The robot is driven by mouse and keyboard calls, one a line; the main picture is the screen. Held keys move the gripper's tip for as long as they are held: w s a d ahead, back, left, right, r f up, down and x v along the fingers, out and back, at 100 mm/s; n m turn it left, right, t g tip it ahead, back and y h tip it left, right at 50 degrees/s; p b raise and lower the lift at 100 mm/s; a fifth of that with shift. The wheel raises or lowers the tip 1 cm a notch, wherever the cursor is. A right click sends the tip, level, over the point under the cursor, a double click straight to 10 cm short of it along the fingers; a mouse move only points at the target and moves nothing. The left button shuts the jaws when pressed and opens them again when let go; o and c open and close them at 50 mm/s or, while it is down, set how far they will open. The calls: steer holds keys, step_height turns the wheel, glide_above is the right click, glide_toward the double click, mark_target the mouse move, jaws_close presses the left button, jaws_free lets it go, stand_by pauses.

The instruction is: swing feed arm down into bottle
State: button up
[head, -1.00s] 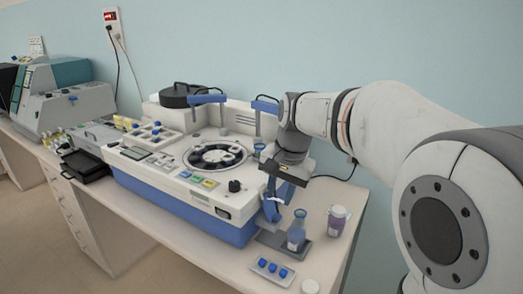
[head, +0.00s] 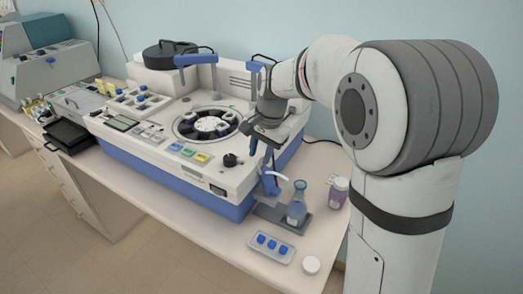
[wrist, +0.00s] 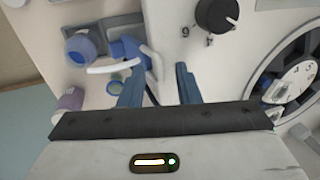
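The blue feed arm (head: 269,184) is at the front right corner of the staining machine. Its white curved tube (head: 279,176) reaches right, with its end close to the bottle's neck; I cannot tell whether it is over the mouth. The bottle (head: 297,207), clear with a blue collar and bluish contents, stands upright on a grey tray. In the wrist view the feed arm (wrist: 131,50) is left of my fingers, and its tube points toward the bottle (wrist: 80,48). My gripper (head: 260,152) is above the feed arm. Its blue fingers (wrist: 163,75) are apart, with nothing seen between them.
A purple jar (head: 338,193) stands right of the bottle. A rack with blue caps (head: 271,247) and a white lid (head: 311,265) lie at the table's front. A black dial (wrist: 217,14) is on the machine (head: 186,186). Another blue arm (head: 196,60) stands at the back.

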steer(key=shift+f, duration=0.1)
jaws_close()
stand_by(0.6)
